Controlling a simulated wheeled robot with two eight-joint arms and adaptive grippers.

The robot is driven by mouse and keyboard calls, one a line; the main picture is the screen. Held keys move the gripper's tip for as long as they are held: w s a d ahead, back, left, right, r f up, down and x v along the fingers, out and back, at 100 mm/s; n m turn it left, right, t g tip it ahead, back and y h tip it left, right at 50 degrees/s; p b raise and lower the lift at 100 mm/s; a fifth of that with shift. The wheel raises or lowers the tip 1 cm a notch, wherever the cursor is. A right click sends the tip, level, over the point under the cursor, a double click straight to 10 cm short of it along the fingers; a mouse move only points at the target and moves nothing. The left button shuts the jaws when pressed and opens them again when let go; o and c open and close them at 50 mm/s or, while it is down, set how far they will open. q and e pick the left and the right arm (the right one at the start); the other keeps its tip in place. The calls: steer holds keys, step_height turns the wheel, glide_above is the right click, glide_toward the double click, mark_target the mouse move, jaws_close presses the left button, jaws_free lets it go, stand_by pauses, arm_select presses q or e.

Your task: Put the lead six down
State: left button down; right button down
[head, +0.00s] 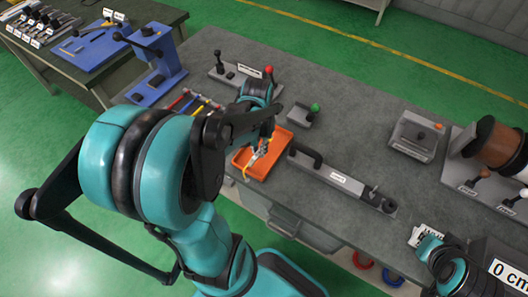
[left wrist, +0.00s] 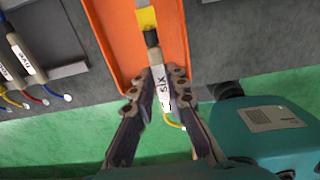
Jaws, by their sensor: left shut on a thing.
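Lead six (left wrist: 160,84) has a white sleeve marked "six", with a black and yellow end and a thin yellow wire. My left gripper (left wrist: 162,90) is shut on the sleeve. The lead's yellow end is over the orange tray (left wrist: 108,36); whether it touches the floor of the tray cannot be told. In the head view my left gripper (head: 264,146) is above the orange tray (head: 246,172), partly hidden by my arm. Part of my right arm shows at the lower right; its fingers cannot be made out.
Other labelled leads (left wrist: 28,58) lie left of the tray in the left wrist view. In the head view, a grey fixture with a handle (head: 340,180) is right of the tray, and a small green-knobbed block (head: 304,116) is behind it.

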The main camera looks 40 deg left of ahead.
arm_select(q)
steer(key=w+a+f, duration=0.1)
steer(key=w, duration=0.1)
steer(key=w+a+f+b, duration=0.1)
steer(key=w+f, duration=0.1)
steer(key=shift+w+a, duration=0.1)
steer(key=shift+a, duration=0.1)
step_height(320, 180, down, 4)
steer(key=shift+f+b, duration=0.1)
steer(key=shift+b, duration=0.95)
steer(key=c, duration=1.5)
jaws_free()
